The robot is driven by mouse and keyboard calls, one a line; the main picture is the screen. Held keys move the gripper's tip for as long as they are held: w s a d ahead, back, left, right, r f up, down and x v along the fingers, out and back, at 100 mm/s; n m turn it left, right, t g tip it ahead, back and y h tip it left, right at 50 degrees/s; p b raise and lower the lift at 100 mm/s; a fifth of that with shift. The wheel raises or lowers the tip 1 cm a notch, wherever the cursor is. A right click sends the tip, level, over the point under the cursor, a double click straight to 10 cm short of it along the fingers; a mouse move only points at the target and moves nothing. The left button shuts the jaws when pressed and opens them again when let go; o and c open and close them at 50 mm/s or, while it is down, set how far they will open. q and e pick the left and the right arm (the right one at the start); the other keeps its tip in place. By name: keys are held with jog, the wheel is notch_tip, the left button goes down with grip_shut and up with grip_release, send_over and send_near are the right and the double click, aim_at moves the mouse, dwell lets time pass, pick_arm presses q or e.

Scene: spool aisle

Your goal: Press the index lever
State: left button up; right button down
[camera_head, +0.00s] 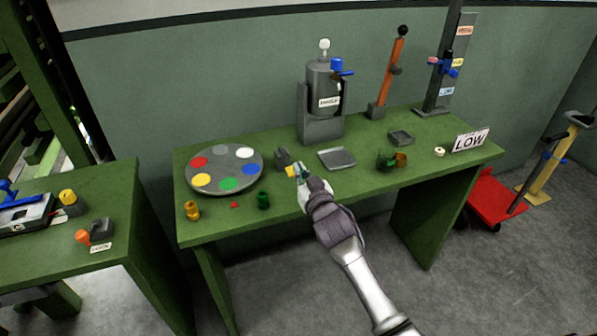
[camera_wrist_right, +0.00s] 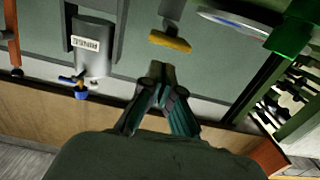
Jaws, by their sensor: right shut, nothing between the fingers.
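A small dark lever block (camera_head: 282,158) with a yellow end stands on the green table, just right of the round disc with coloured spots (camera_head: 225,170); I take it to be the index lever. In the right wrist view, the yellow bar (camera_wrist_right: 170,41) shows just beyond my fingertips, with a gap in the picture. My right gripper (camera_head: 297,170) is shut and empty, close to the yellow end in the head view. It also shows in the wrist view (camera_wrist_right: 161,72). I cannot tell whether it touches the lever. My left gripper is not in view.
A grey canister in a stand (camera_head: 320,128) is behind the gripper. A shallow grey tray (camera_head: 337,158) lies to its right. A dark green cup (camera_head: 263,201) and a yellow-brown piece (camera_head: 192,211) stand near the front edge. A LOW sign (camera_head: 469,140) is far right.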

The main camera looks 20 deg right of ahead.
jog(key=s, duration=0.9)
jog(key=shift+s+d+f+b, duration=0.15)
jog(key=shift+s+f+b, duration=0.05)
jog(key=shift+b, duration=0.25)
jog(key=s+f+g, duration=0.3)
jog(key=s+f, duration=0.1)
jog(key=f, duration=0.8)
jog(key=s+f+n+g, duration=0.1)
jog(key=s+f+g, duration=0.3)
jog(key=f, duration=0.9)
jog(key=s+f+g, duration=0.1)
jog(key=s+f, duration=0.4)
jog(key=f, duration=0.7)
jog(key=s+d+f+g, duration=0.1)
jog(key=s+f+g, duration=0.2)
jog(key=s, duration=0.9)
jog(key=s+f+g, duration=0.3)
jog(key=s+f, duration=0.7)
jog(key=s, duration=0.2)
jog(key=s+d+f+n+g, duration=0.1)
jog(key=s+f+g, duration=0.1)
jog(key=s+f, duration=0.5)
jog(key=s, duration=0.5)
jog(key=shift+s+d+g+h, duration=0.15)
jog(key=shift+d+g+h, duration=0.15)
jog(key=shift+g, duration=0.1)
